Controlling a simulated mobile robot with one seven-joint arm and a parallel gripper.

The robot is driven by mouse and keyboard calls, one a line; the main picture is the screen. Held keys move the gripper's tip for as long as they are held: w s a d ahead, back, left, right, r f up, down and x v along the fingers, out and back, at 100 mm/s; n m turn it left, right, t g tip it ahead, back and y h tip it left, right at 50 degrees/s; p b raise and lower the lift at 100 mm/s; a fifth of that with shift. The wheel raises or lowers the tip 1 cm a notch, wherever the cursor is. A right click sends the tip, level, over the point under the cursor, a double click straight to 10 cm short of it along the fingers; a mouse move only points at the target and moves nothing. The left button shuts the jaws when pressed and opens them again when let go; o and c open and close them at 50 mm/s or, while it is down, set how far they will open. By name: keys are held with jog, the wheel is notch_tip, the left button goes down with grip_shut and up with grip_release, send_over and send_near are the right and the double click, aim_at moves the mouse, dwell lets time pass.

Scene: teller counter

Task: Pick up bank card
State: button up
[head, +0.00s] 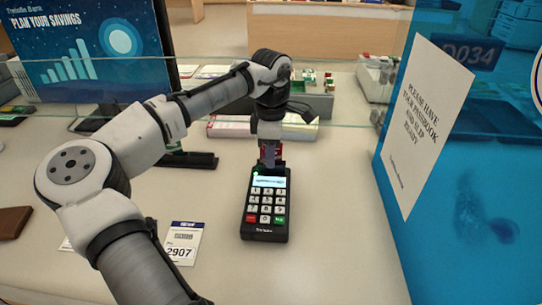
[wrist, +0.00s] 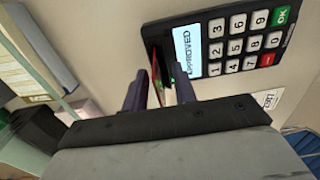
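The bank card (wrist: 155,82) shows in the wrist view as a thin red piece seen nearly edge-on, standing at the top end of the card terminal (wrist: 246,42). Its far end seems to be in the terminal, but the exact contact is hard to see. My gripper (wrist: 160,78) is open, with one finger on each side of the card and a visible gap to it. In the head view my gripper (head: 269,160) points down at the top end of the black terminal (head: 265,221), hiding most of the card. The terminal's screen reads "APPROVED" in the wrist view.
A numbered slip (head: 181,243) lies left of the terminal, and a brown wallet-like item (head: 13,222) is at the far left. A clear glass screen (head: 220,95) crosses behind. A blue panel with a notice (head: 425,120) stands right. The counter right of the terminal is clear.

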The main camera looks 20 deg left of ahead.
grip_shut()
jog(key=shift+r, duration=0.1)
dwell(0.4)
notch_tip(320, 180, up, 20)
jog(key=p, duration=0.1)
dwell(0.3)
dwell(0.4)
jog(key=shift+r+p, duration=2.2)
jog(key=shift+p, duration=0.7)
